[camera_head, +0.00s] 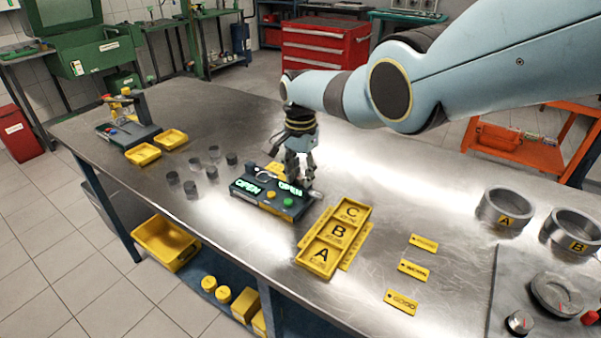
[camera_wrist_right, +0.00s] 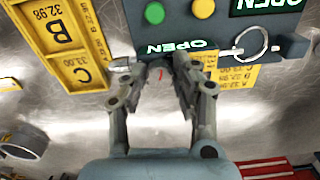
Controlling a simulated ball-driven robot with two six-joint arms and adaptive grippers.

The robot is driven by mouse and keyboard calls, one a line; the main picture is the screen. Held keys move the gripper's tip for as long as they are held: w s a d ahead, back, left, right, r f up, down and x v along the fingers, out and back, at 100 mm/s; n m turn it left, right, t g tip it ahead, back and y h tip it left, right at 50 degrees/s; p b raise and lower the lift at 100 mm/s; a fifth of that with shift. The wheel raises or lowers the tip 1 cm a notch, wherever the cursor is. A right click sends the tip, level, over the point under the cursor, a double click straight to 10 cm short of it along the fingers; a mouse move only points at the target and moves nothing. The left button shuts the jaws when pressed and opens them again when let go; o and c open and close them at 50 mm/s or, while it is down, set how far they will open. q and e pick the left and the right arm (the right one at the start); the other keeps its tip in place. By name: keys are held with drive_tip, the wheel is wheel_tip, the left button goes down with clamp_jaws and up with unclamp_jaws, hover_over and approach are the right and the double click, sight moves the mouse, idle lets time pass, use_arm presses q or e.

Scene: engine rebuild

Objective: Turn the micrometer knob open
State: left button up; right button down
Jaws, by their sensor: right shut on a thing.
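The dark micrometer station (camera_head: 268,205) sits on the steel table, with two lit green OPEN displays, a yellow button (camera_head: 271,195) and a green button (camera_head: 288,202). My right gripper (camera_head: 303,181) reaches down at its back right side. In the right wrist view my right gripper (camera_wrist_right: 158,75) is shut on the micrometer knob (camera_wrist_right: 159,72), a pale metal piece with a red mark between the fingers, beside an OPEN display (camera_wrist_right: 175,46). The fingers hide much of the knob. A silver ring (camera_wrist_right: 248,42) shows by the station. My left gripper is out of view.
A yellow tray (camera_head: 318,258) marked A, B, C stands close in front of the station. Several dark cylinders (camera_head: 190,188) stand to the left. Yellow label plates (camera_head: 413,269) and grey rings (camera_head: 505,207) lie to the right. Bare table separates these groups.

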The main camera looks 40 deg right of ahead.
sight(301, 175)
drive_tip(key=shift+w+d+r+m, duration=0.1)
drive_tip(key=shift+m, duration=0.65)
drive_tip(key=shift+w+r+m, duration=0.1)
drive_tip(key=shift+m, duration=0.65)
drive_tip(key=c, duration=1)
unclamp_jaws()
drive_tip(key=shift+f, duration=0.1)
drive_tip(key=shift+s, duration=0.1)
wheel_tip(301, 175, up, 12)
drive_tip(key=shift+f, duration=0.1)
